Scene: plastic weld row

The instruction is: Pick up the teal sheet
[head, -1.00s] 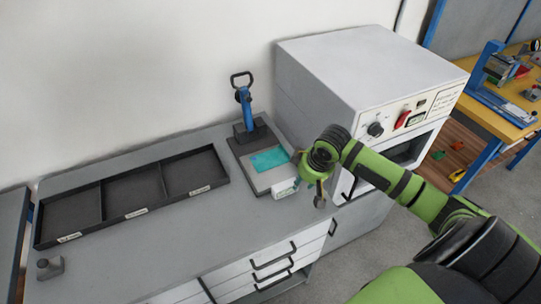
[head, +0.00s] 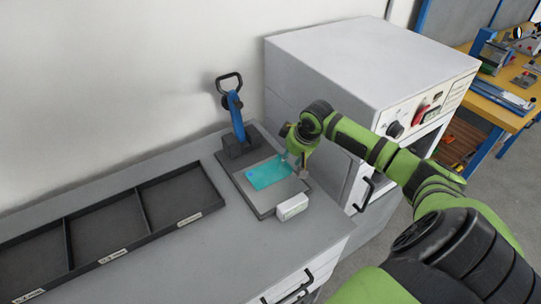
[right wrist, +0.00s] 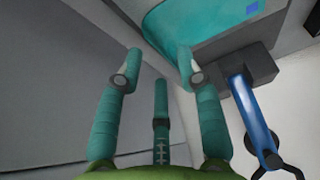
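The teal sheet (head: 268,173) lies flat on the grey base plate (head: 262,205) of a tool with a blue lever. My right gripper (head: 303,172) is at the right edge of the sheet in the head view. In the right wrist view its fingers (right wrist: 160,62) are spread apart with nothing between them. The teal sheet (right wrist: 200,22) shows just beyond the fingertips, and the right fingertip overlaps its edge in the picture. I cannot tell whether they touch. My left gripper is not in view.
The blue lever (head: 235,118) stands upright behind the sheet. A small white block (head: 292,207) sits at the plate's front corner. A black three-part tray (head: 148,207) lies to the left. A large grey oven-like machine (head: 340,75) stands close on the right.

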